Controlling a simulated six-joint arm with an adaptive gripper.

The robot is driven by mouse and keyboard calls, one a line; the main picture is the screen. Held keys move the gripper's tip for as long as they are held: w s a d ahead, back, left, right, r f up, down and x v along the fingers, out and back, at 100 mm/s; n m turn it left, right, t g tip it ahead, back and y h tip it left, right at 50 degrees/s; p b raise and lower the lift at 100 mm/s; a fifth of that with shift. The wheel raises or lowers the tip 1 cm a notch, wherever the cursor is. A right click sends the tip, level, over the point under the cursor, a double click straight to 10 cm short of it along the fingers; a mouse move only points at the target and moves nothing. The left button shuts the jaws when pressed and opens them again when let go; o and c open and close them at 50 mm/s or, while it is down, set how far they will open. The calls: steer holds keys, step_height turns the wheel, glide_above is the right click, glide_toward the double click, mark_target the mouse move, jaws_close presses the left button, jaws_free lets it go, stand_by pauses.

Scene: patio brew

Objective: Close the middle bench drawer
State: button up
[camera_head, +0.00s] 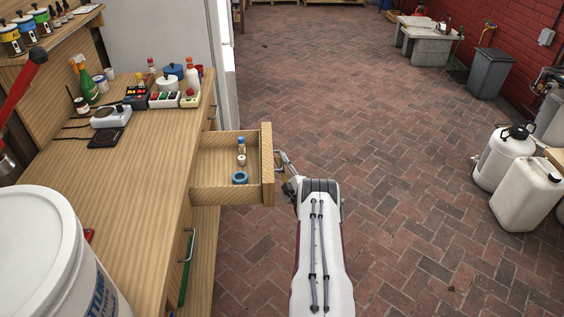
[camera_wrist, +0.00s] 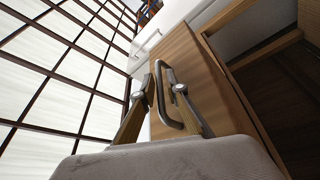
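The middle bench drawer (camera_head: 225,195) is pulled out from the wooden bench, its inside in full view. It holds a blue ring-shaped item (camera_head: 240,178) and a small bottle (camera_head: 241,146). Its front panel (camera_head: 267,165) faces right, towards my arm. My gripper (camera_head: 283,164) is at the outer face of this panel, by the handle. In the wrist view, the metal bar handle (camera_wrist: 161,100) lies between the two spread fingers of my gripper (camera_wrist: 163,88). The fingers look apart, with gaps beside the bar. Whether either finger touches it is unclear.
The bench top (camera_head: 140,190) carries a scale (camera_head: 111,117), bottles and small boxes. A white bucket (camera_head: 50,250) stands at the near left. Another handle (camera_head: 190,245) is on the nearer bench front. The brick floor (camera_head: 400,150) right of the drawer is clear; white jugs (camera_head: 527,193) stand far right.

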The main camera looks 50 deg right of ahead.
jaws_close()
glide_above(207, 174)
stand_by(1.0)
steer(key=shift+a+r, duration=0.1)
jaws_free()
steer(key=shift+s, duration=0.1)
